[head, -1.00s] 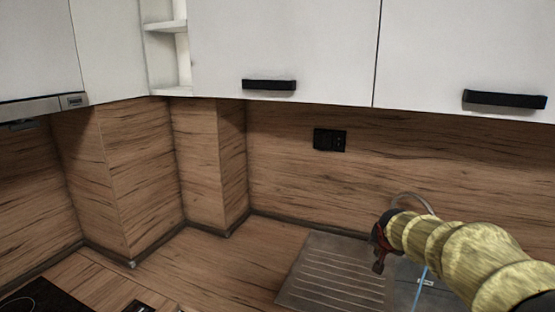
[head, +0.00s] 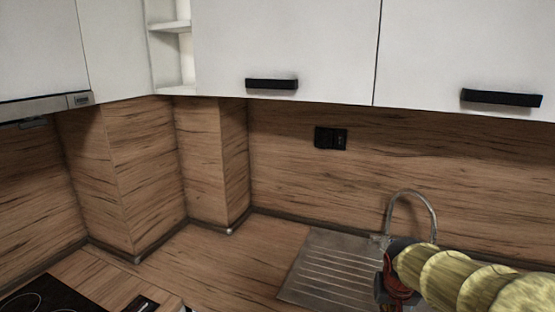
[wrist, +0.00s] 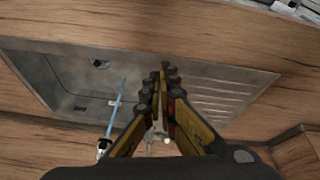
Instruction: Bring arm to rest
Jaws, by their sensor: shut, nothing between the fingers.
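My gripper (wrist: 160,80) shows in the wrist view with its two fingers together at the tips and nothing between them. It is above the metal sink unit (wrist: 65,68), near the line between the basin and the ribbed drainboard. In the head view my yellow-sleeved arm reaches in from the lower right, over the right part of the sink unit. The gripper fingers cannot be made out there, at the dark end of the arm.
The drainboard (head: 325,268) and curved tap (head: 412,212) are by my arm. White cupboards with black handles (head: 272,84) hang above. A black socket (head: 330,138) is on the splashback. A black hob (head: 45,295) is at lower left. The worktop (head: 225,265) between is clear.

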